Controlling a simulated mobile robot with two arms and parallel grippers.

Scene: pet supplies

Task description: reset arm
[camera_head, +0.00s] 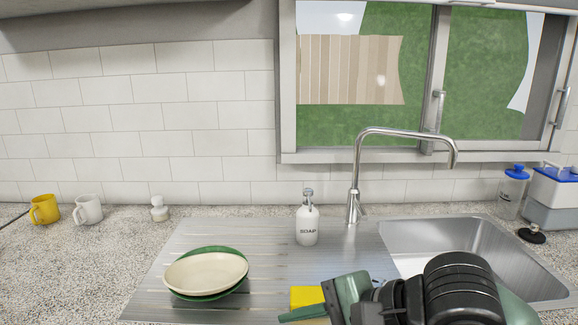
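My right gripper (318,306) comes in from the lower right, above the front of the steel drainboard. Its dark green and black parts and the black wrist joints fill the bottom right of the view. A yellow block, perhaps a sponge (305,295), shows beside the fingers and is partly covered by them. I cannot tell whether the gripper touches it or how far the fingers are apart. My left gripper is not in view.
A cream plate (205,272) lies on a green plate (245,287) on the drainboard (165,255). A soap bottle (307,224) and tap (354,206) stand behind. The sink (405,235) is at right. Yellow (46,210) and white (88,210) mugs stand far left.

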